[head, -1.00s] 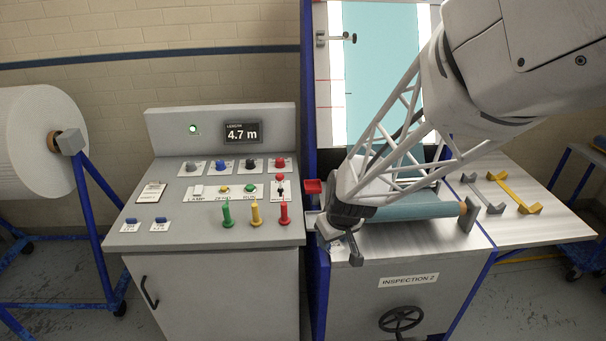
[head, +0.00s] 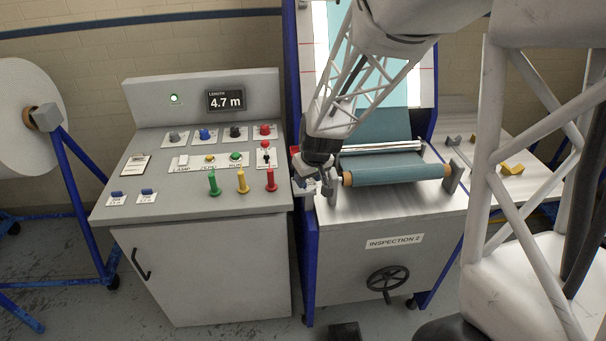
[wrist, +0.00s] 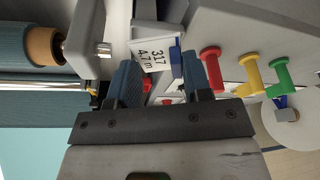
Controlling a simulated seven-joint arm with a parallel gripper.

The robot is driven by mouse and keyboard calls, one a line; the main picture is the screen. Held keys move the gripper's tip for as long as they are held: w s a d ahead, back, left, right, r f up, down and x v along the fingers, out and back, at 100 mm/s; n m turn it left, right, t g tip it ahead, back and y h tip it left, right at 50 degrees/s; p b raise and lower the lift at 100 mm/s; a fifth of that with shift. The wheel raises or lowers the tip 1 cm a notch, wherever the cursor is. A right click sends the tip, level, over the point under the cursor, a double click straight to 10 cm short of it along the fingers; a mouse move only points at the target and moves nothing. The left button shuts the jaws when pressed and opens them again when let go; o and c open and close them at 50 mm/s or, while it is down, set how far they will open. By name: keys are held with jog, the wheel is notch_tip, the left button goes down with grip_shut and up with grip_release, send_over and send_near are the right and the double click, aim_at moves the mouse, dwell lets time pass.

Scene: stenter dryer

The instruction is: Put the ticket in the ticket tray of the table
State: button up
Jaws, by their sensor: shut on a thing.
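The ticket (wrist: 148,52) is a white card printed "317 4.7 m" with a blue block at its edge, seen in the wrist view just beyond my fingertips. My gripper (wrist: 162,82) is shut on the ticket, its two blue-padded fingers some way apart. In the head view my gripper (head: 318,183) is at the left edge of the inspection table (head: 350,215), beside the console. A small red tray-like box (head: 295,150) shows just behind it, partly covered by my gripper. How far the ticket is from it cannot be told.
The console (head: 190,210) stands to the left, with green, yellow and red levers (head: 242,181) near the gripper. A teal fabric roll (head: 397,170) lies right of my gripper.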

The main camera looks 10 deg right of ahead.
jog(key=shift+w+a+f, duration=0.1)
jog(key=shift+w+a, duration=0.05)
jog(key=shift+w, duration=1.1)
jog(key=shift+w+a+f, duration=0.1)
jog(key=shift+w+a, duration=0.05)
jog(key=shift+w, duration=1.05)
jog(key=shift+f, duration=1.75)
jog(key=shift+s+f, duration=0.1)
jog(key=shift+f, duration=0.6)
